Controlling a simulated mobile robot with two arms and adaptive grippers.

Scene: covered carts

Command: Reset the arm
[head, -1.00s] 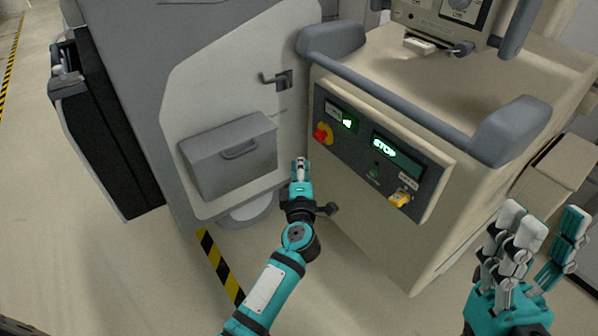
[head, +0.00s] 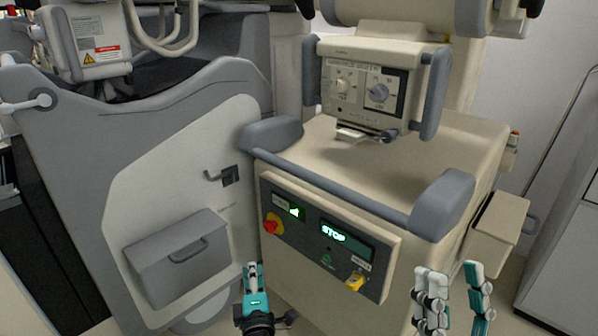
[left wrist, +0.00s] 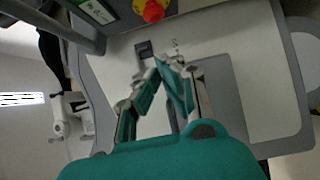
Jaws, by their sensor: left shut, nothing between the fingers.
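My left gripper (head: 252,268) shows at the bottom of the head view, in front of the cart's control panel (head: 318,240) and to its lower left. It is shut and empty. In the left wrist view, its fingertips (left wrist: 163,64) meet in front of the white side panel. My right gripper (head: 449,272) is at the lower right of the head view. Its fingers are spread apart with nothing between them. Both arms are mostly cut off by the lower edge of the head view.
The grey machine at left carries a grey box (head: 177,258). A beige box (head: 497,232) juts out at right.

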